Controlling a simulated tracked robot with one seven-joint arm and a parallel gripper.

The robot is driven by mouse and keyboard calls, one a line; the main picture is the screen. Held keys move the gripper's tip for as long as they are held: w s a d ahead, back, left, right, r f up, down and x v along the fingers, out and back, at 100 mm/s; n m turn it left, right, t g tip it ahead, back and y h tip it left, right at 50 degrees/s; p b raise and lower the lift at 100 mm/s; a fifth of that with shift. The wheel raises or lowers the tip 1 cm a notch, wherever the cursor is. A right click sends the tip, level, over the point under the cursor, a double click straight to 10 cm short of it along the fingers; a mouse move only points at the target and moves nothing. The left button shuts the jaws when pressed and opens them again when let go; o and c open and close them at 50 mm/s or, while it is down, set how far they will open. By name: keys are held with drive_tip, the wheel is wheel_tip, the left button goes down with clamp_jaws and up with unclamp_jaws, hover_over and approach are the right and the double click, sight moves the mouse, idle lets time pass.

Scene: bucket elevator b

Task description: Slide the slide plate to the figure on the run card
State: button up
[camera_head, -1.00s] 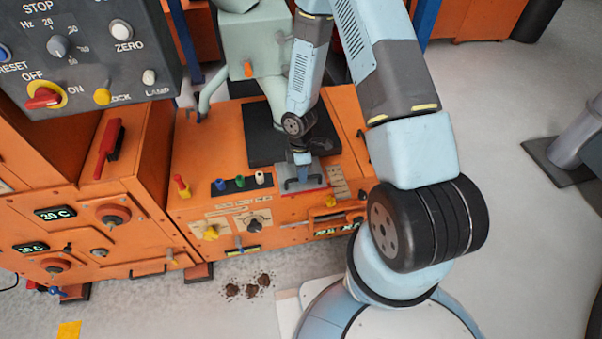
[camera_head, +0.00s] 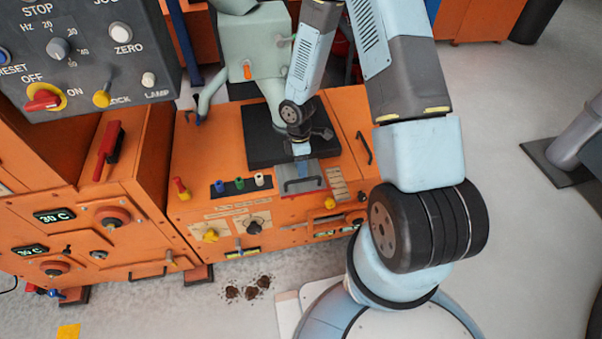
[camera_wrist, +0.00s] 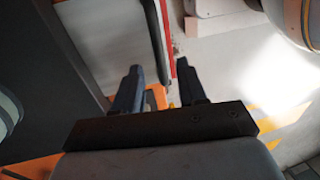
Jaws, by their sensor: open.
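The slide plate (camera_head: 312,169) is a light grey plate with a dark bar handle (camera_head: 303,186) at its near edge, set in the top of the orange machine. A cream strip with dark marks (camera_head: 338,184) lies just to its right; its figures are too small to read. My gripper (camera_head: 302,153) is above the plate's far part, apart from the handle. In the wrist view my gripper (camera_wrist: 160,78) has its two dark fingers apart with nothing held. A pale panel and a red strip show beyond them. I cannot make out which label is the run card.
A black pad (camera_head: 262,143) lies behind the plate, under a grey-green machine body (camera_head: 258,55). Blue, green and white knobs (camera_head: 239,183) stand to the left. A black handle (camera_head: 364,148) is at the right. Dark clumps (camera_head: 248,289) lie on the floor.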

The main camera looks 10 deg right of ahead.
wheel_tip(320, 180, up, 9)
drive_tip(key=w, duration=0.2)
drive_tip(key=shift+s+r, duration=0.1)
idle(0.5)
drive_tip(key=s+d+r+m+t+h, duration=0.15)
drive_tip(key=d+r+m, duration=0.25)
drive_tip(key=r, duration=0.8)
drive_tip(key=s+d+r+m+t, duration=0.1)
drive_tip(key=d+r+m+t, duration=0.3)
drive_tip(key=r, duration=0.9)
drive_tip(key=s+d+r+m+t+y, duration=0.1)
drive_tip(key=s+r+m+t, duration=0.1)
drive_tip(key=s+r+m, duration=0.8)
drive_tip(key=s+r, duration=0.6)
drive_tip(key=s, duration=0.1)
drive_tip(key=shift+d+r, duration=0.15)
drive_tip(key=shift+d, duration=0.25)
drive_tip(key=shift+y, duration=0.25)
